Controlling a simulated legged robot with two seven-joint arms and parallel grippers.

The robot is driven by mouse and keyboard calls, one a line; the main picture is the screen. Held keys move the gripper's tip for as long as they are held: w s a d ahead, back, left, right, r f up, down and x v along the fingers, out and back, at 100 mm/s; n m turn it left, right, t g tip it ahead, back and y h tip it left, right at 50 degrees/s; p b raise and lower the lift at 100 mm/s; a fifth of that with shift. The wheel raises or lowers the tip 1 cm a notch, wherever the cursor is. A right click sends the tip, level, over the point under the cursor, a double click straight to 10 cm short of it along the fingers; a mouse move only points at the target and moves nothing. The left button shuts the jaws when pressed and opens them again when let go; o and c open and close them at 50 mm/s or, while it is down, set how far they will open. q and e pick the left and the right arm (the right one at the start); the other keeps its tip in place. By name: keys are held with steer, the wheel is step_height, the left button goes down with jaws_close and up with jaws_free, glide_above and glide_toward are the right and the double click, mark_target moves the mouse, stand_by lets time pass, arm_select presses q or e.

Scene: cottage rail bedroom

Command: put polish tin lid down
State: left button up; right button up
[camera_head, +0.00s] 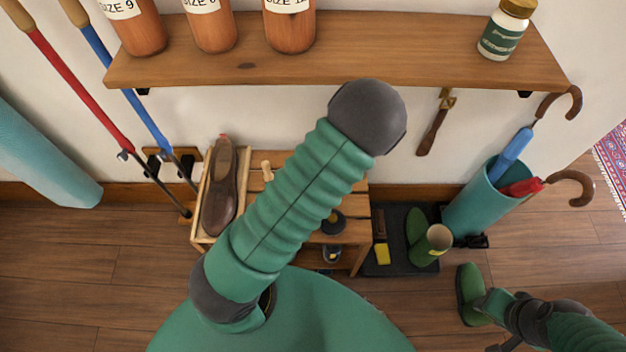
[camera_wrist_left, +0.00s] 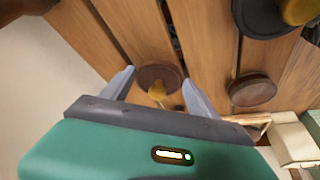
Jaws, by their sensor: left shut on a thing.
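In the left wrist view my left gripper (camera_wrist_left: 159,80) is shut on a small round brown lid with a yellowish patch (camera_wrist_left: 158,76). The lid is between its grey fingertips, over the wooden slats of a bench (camera_wrist_left: 209,50). Whether it touches the slats I cannot tell. A second brown round piece, seemingly the tin (camera_wrist_left: 253,89), sits on the slats to the right, apart from the lid. In the head view my green left arm hides the left gripper and much of the bench (camera_head: 357,188).
A brown shoe (camera_head: 219,195) lies at the bench's left end. A dark round item (camera_head: 334,222) is near its right end.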

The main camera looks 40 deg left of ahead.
arm_select(q)
steer(key=shift+x, duration=1)
steer(key=shift+r, duration=0.2)
steer(key=shift+c, duration=0.7)
steer(key=shift+d, duration=0.3)
steer(key=o, duration=1.4)
steer(key=shift+d, duration=0.2)
steer(key=shift+o, duration=0.9)
steer(key=shift+a, duration=0.2)
arm_select(e)
steer(key=shift+a+f, duration=0.15)
steer(key=shift+f, duration=0.15)
